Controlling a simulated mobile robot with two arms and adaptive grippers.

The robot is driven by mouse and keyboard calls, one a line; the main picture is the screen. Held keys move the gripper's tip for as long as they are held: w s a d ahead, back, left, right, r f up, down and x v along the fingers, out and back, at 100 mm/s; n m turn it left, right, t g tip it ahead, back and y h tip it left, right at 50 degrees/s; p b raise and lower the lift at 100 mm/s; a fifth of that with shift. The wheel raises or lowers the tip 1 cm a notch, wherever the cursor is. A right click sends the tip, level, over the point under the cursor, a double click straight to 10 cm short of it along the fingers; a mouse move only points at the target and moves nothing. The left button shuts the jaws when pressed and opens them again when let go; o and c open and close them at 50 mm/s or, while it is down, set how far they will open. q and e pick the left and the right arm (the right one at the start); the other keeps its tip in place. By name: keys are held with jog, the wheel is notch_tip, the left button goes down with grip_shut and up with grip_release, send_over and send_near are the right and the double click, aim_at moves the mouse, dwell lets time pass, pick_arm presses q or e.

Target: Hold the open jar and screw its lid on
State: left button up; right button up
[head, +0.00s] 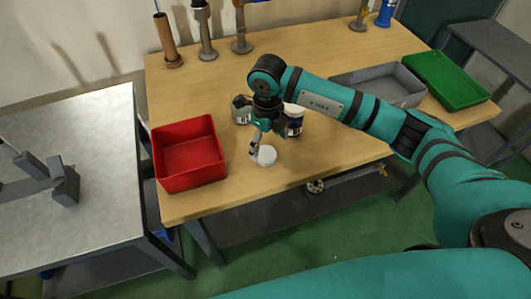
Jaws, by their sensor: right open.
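A round white lid (267,156) lies flat on the wooden table near its front edge. My right gripper (262,145) points down at the lid, with its fingers open at the lid's left and back side. I cannot tell whether they touch it. A dark blue jar with a white top (294,119) stands just behind and right of the gripper. A greyish jar with a pale label (241,115) stands behind and left, partly hidden by the gripper. I cannot tell which jar is open. My left gripper is not seen.
A red bin (188,128) stands left of the lid. A grey tray (392,99) and a green tray (468,90) lie at the right. Several stands line the back edge. A metal table (95,130) at left bears a grey fixture (62,180). The table's middle back is clear.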

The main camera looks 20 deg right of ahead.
aim_at(267, 155)
notch_tip(267, 155, down, 4)
jog(key=shift+w+p, duration=0.1)
jog(key=shift+p, duration=0.8)
jog(key=shift+f, duration=0.6)
jog(key=shift+c, duration=0.4)
jog(key=c, duration=0.7)
